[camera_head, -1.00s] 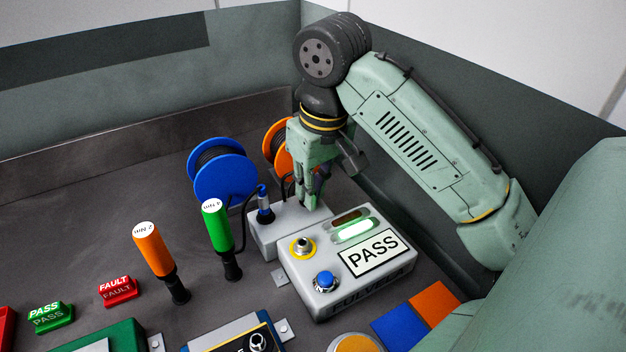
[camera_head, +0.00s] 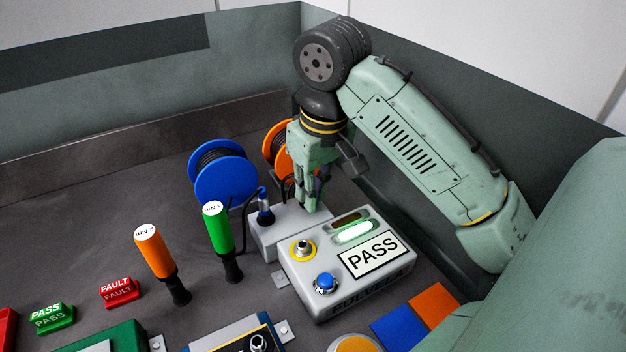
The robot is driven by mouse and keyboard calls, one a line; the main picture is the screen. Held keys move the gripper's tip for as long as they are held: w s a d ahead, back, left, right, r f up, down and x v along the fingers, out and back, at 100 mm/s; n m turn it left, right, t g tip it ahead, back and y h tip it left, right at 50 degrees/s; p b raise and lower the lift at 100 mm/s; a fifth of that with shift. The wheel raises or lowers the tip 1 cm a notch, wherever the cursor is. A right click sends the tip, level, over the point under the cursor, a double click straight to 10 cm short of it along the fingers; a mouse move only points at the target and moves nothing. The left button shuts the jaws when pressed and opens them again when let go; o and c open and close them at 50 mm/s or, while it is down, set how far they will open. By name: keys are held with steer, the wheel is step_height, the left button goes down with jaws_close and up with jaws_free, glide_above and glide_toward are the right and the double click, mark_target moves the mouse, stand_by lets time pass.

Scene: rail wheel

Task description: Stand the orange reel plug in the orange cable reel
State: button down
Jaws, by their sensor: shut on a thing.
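The orange cable reel (camera_head: 272,148) stands at the back, partly hidden behind my gripper. My gripper (camera_head: 312,204) points down at the right part of the grey holder block (camera_head: 272,236). It is shut on what seems to be the orange reel plug, mostly hidden between the fingers. A dark cable runs beside the fingers near the reel. I cannot tell whether the plug sits in the block or just above it. A blue-banded plug (camera_head: 265,208) stands upright in the left part of the block.
A blue cable reel (camera_head: 222,175) stands left of the orange one. A grey PASS box (camera_head: 345,285) with a lit green lamp is just in front of the block. A green-handled tool (camera_head: 217,228) and an orange-handled tool (camera_head: 155,252) stand at left. Dark walls enclose the bench behind.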

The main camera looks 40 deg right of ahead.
steer(key=c, duration=1.5)
jaws_free()
steer(key=shift+c, duration=0.2)
steer(key=shift+r, duration=0.1)
step_height(320, 180, up, 12)
steer(key=s, duration=0.1)
steer(key=shift+s, duration=0.4)
steer(key=shift+a+f, duration=0.1)
steer(key=shift+f, duration=0.1)
